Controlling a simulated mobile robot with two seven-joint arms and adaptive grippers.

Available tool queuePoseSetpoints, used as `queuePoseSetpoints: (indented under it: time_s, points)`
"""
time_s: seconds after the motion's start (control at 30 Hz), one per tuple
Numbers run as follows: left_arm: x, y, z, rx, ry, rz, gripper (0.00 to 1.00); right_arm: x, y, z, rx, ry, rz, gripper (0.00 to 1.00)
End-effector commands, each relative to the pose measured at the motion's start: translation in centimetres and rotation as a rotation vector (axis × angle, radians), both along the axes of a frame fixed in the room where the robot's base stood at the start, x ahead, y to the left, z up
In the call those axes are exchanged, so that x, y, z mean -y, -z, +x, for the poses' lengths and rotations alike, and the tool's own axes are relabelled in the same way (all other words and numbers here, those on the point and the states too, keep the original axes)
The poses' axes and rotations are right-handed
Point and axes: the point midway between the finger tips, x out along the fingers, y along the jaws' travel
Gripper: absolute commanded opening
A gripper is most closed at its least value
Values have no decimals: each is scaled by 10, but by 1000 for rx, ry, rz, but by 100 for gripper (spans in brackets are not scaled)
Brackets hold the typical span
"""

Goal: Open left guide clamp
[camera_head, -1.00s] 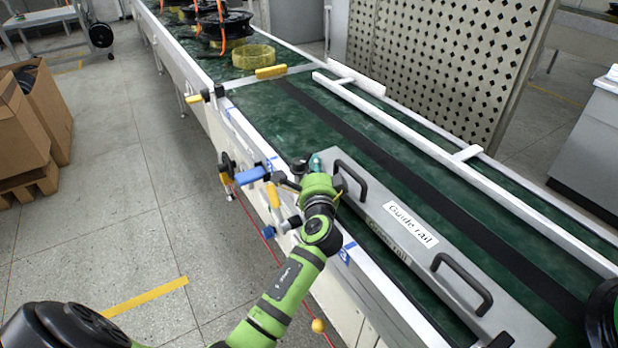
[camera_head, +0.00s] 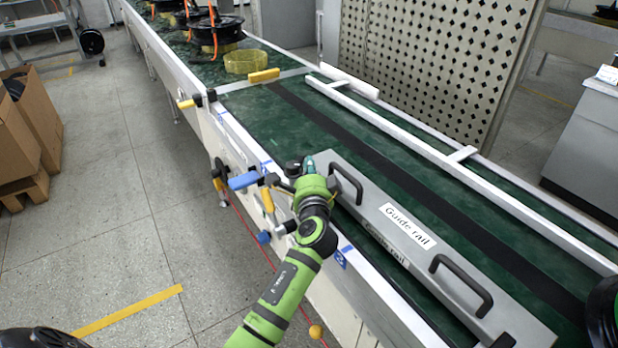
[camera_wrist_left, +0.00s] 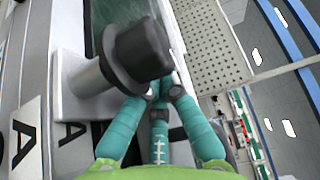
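The left guide clamp at the near belt edge has a blue handle (camera_head: 244,180), a yellow lever (camera_head: 268,200) and a dark knob (camera_head: 293,168). In the left wrist view a dark round knob (camera_wrist_left: 140,52) on a grey rod fills the upper middle. My right gripper is not in view.
The guide rail has black handles (camera_head: 346,182) close to my left gripper. Another yellow-handled clamp (camera_head: 190,102) stands farther up the belt edge.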

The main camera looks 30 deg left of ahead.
Motion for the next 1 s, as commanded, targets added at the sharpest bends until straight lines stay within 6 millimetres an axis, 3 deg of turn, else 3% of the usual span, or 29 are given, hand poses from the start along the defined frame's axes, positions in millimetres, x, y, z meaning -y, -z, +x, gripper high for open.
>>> queuePoseSetpoints:
  time_s: [0.63, 1.0]
  points:
    - [0, 0, 0, 0, -1, 0, 0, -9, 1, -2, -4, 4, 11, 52]
    - [0, 0, -1, 0, 0, 0, 0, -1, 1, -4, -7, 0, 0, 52]
